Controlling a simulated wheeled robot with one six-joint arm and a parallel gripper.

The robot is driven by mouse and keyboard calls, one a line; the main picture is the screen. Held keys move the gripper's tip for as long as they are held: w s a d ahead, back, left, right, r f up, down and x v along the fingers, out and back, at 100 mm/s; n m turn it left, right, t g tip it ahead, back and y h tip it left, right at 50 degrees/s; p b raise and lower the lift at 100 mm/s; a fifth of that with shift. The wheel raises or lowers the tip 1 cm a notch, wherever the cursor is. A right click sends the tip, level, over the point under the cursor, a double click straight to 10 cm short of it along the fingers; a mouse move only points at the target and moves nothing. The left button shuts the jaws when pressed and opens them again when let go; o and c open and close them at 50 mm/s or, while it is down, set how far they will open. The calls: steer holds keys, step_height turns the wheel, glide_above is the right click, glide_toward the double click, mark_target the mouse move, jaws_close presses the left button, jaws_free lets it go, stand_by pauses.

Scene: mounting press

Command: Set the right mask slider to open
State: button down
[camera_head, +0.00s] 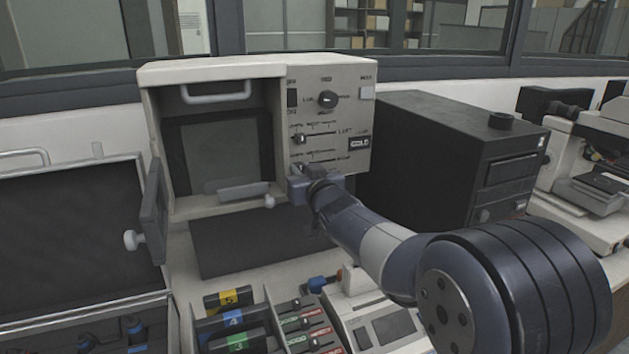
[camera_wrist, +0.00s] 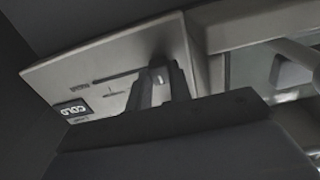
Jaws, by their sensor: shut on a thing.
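The press's control panel (camera_head: 331,115) carries two horizontal mask sliders, one above the other. The upper, left mask slider (camera_head: 299,138) has its dark knob at the left end of its slot. Below it, part of the right mask slider's slot (camera_head: 328,160) shows. My gripper (camera_head: 304,171) is at the left end of this lower slot and covers the knob. In the wrist view the panel (camera_wrist: 106,68) is tilted and upside down, and my gripper (camera_wrist: 160,88) is against it, its fingers close together. It is shut on the right mask slider's knob, which the fingers mostly hide.
A COLD label (camera_head: 359,143) sits right of the sliders. A rotary knob (camera_head: 328,99) is above. The press's open chamber and hinged door (camera_head: 154,211) are to the left. A black box (camera_head: 455,150) stands close on the right.

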steer(key=shift+a, duration=0.15)
steer(key=c, duration=1.4)
jaws_free()
steer(key=shift+s+a, duration=0.15)
steer(key=shift+o, duration=0.6)
steer(key=shift+d, duration=0.2)
